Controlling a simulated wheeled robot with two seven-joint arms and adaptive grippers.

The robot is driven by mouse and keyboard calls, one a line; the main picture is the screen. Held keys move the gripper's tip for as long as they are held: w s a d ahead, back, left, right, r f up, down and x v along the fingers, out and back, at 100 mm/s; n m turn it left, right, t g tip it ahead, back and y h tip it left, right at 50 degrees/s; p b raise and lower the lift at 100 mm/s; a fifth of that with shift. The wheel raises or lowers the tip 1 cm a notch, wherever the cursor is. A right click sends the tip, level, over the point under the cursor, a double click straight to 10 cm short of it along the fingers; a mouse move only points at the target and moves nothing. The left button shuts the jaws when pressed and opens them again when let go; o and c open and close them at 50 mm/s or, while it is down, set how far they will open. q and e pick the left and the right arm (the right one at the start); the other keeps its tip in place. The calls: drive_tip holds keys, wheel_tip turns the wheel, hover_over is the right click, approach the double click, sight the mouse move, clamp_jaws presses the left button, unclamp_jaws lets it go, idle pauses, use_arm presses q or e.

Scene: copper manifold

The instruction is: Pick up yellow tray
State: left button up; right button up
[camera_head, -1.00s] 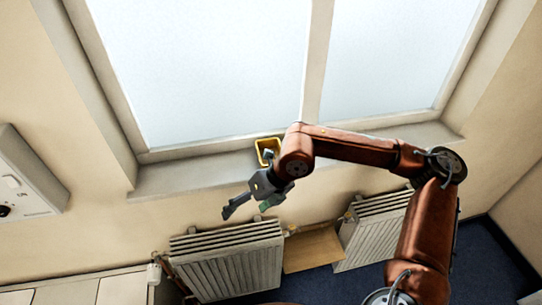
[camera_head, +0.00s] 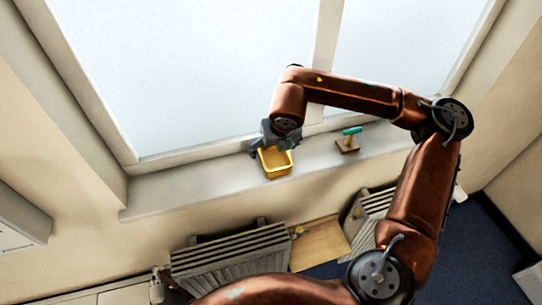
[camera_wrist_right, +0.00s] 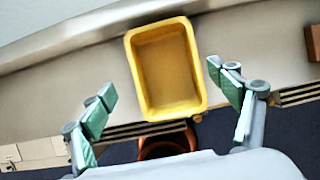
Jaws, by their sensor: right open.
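The yellow tray (camera_head: 275,170) is an open, empty rectangular bin standing on the window sill in the head view. In the right wrist view the yellow tray (camera_wrist_right: 166,70) lies ahead of and between the two fingers. My right gripper (camera_head: 272,148) is over the tray's window side in the head view. In the right wrist view my right gripper (camera_wrist_right: 160,95) is open, with green-padded fingers spread wider than the tray and a gap on each side. My left gripper is not in view.
The window sill (camera_head: 180,188) is clear left of the tray. A wooden block with a green-topped handle (camera_head: 349,138) stands to the right on the sill. The window glass (camera_head: 180,80) is close behind. Radiators (camera_head: 232,258) and a brown board (camera_head: 320,243) are below.

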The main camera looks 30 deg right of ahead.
sight(273, 158)
drive_tip(key=f, duration=0.1)
drive_tip(key=d+f, duration=0.1)
drive_tip(key=f, duration=0.1)
drive_tip(key=shift+w+f+p, duration=0.1)
drive_tip(key=shift+w+p, duration=0.05)
drive_tip(key=shift+p, duration=0.15)
drive_tip(key=shift+x, duration=1.25)
drive_tip(key=c, duration=1.2)
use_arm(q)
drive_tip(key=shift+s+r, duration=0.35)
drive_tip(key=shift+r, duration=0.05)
use_arm(e)
drive_tip(key=shift+c, duration=0.4)
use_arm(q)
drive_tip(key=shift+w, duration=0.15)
